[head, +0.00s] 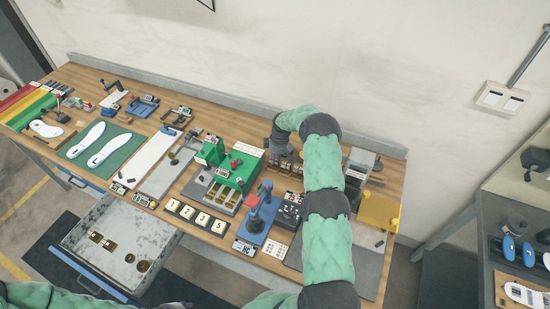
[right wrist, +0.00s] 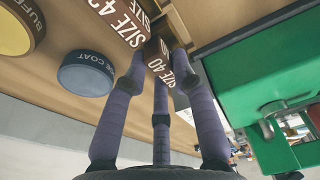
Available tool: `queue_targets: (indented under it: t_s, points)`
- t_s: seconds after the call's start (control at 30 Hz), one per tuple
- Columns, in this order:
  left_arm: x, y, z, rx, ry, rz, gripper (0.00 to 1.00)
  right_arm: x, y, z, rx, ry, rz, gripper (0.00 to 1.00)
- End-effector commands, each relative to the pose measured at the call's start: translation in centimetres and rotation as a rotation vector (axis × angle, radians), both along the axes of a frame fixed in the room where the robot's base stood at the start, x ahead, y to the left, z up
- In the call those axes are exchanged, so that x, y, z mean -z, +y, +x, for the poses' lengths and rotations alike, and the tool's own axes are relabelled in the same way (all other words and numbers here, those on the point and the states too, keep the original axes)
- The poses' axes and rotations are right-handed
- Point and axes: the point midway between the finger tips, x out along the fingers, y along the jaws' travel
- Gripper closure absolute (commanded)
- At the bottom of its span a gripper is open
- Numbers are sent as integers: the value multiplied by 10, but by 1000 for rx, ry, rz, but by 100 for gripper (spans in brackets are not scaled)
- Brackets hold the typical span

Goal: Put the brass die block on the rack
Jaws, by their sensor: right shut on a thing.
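My right gripper (head: 279,148) is at the back of the bench, over the small rack (head: 292,167) of dark and brassy blocks. In the right wrist view its three fingers (right wrist: 162,62) are closed around a brown block marked SIZE 40 (right wrist: 155,66), taken as the die block. The block is right beside the row of blocks marked SIZE 42 (right wrist: 120,22); whether it touches the rack's bottom is hidden. My left gripper cannot be made out; only part of a green sleeve shows at the lower left.
A green press (head: 238,165) stands just left of the rack; its green side (right wrist: 240,85) is close in the right wrist view. A blue round tin (right wrist: 86,74) and a yellow one (right wrist: 15,30) stand nearby. An open drawer (head: 150,222) holds several brass pieces.

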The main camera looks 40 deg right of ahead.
Motion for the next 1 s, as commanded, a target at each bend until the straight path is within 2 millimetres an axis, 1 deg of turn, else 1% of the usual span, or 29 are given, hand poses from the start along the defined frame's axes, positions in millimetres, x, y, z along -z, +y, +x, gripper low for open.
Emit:
queue_targets:
  t_s: [0.17, 0.2, 0.27, 0.57, 0.73, 0.87, 1.0]
  points:
    - [6, 0, 0, 0, 0, 0, 60, 4, 0, 1, 0, -2, -1, 100]
    - [5, 0, 0, 0, 0, 0, 60, 4, 0, 0, 0, 0, 0, 65]
    - [4, 0, 0, 0, 0, 0, 60, 3, 0, 0, 0, 0, 0, 50]
    - [4, 0, 0, 0, 0, 0, 60, 3, 0, 0, 0, 0, 0, 50]
    - [-2, 0, 0, 0, 0, 0, 60, -2, 0, 0, 0, 0, 0, 50]
    - [-14, 0, 0, 0, 0, 0, 60, -12, 0, 0, 0, 0, 0, 50]
    - [-9, 0, 0, 0, 0, 0, 60, -35, -3, -3, 0, -2, -2, 50]
